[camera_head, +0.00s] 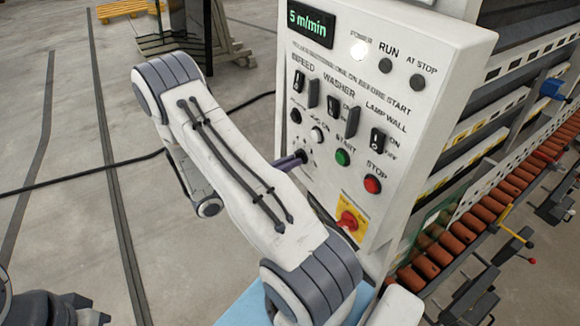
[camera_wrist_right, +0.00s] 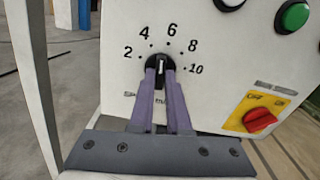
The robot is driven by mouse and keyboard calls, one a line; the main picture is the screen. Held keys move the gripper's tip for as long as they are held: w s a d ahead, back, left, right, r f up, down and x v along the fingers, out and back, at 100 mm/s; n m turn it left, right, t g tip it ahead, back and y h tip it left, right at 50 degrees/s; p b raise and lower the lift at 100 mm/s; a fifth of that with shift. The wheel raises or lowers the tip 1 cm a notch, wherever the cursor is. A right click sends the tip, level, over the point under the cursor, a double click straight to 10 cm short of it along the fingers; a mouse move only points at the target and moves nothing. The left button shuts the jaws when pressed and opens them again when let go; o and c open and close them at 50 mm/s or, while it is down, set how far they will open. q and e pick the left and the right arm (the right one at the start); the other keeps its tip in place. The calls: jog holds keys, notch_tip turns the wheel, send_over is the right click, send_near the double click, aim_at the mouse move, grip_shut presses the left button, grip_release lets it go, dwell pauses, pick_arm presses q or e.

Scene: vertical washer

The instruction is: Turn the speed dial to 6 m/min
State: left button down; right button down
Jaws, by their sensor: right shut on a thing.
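The speed dial (camera_wrist_right: 160,66) is a small black knob with a white mark, on a white control panel (camera_wrist_right: 110,90). Numbers 2, 4, 6, 8 and 10 arc around it. Its mark points nearly straight up, between 4 and 6. The green display (camera_head: 311,22) reads 5 m/min. My right gripper (camera_head: 300,157) reaches the panel's lower left, and its purple fingers are shut on the dial, one on each side, in the right wrist view (camera_wrist_right: 161,78). In the head view the fingers largely hide the dial. A dark part of my left arm shows at the lower left; its jaws are unclear.
A green START button (camera_head: 342,157), a red STOP button (camera_head: 373,184) and a red rotary switch (camera_head: 347,221) on a yellow plate sit close to the right gripper. Black switches are above. A roller conveyor (camera_head: 470,228) runs at the right. Floor is open at the left.

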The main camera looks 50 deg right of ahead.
jog(key=shift+m+b, duration=0.45)
jog(key=shift+m, duration=0.25)
jog(key=c, duration=0.9)
grip_release()
jog(key=b+v, duration=0.4)
jog(key=v, duration=0.6)
jog(key=shift+a+r, duration=0.1)
jog(key=shift+a, duration=0.2)
